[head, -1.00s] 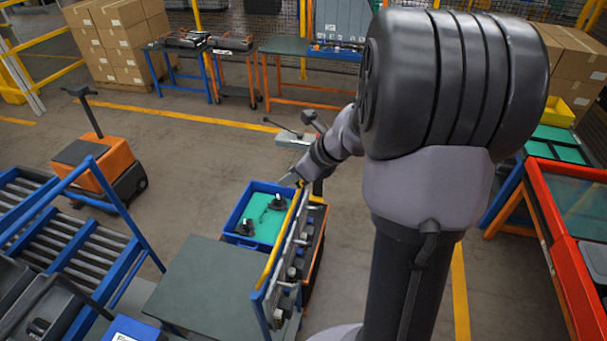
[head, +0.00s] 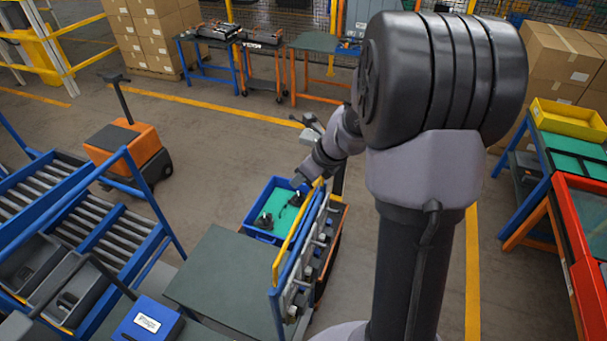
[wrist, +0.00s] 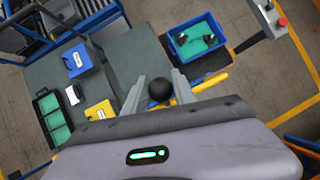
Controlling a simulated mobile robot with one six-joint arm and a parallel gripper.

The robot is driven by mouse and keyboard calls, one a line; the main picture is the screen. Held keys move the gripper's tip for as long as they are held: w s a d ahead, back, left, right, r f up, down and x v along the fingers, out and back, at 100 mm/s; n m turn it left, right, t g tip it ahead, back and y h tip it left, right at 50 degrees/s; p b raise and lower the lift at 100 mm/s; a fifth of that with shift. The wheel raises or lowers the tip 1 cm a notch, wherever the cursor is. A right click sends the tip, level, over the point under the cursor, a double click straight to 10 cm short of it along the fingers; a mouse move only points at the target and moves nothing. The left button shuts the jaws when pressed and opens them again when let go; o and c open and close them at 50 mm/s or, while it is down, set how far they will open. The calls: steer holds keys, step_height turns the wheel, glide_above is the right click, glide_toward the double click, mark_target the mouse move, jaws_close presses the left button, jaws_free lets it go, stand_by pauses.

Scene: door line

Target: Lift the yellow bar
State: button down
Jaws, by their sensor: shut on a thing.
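The yellow bar (head: 292,240) runs along the top of a blue-framed panel at the side of the dark green table in the head view. My gripper (head: 306,180) is at the bar's far end, small and partly hidden by my wrist. In the wrist view, my gripper's two grey fingers (wrist: 159,92) stand either side of a round black knob. The yellow bar (wrist: 212,82) sticks out to the right of the fingers, and my gripper is shut on it. The rest of the bar is hidden behind my wrist housing there.
A blue bin (head: 259,226) with a green liner and dark parts stands beside the bar. The table (head: 222,275) is mostly bare in the head view. A blue roller rack (head: 85,235) stands left, an orange cart (head: 124,148) behind it. Floor behind the bin is open.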

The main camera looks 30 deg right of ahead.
steer(key=c, duration=1)
jaws_free()
steer(key=shift+a+f, duration=0.1)
steer(key=shift+a, duration=0.05)
steer(key=shift+c, duration=0.2)
steer(key=v, duration=1.7)
steer(key=shift+s+r, duration=0.15)
steer(key=shift+r, duration=0.1)
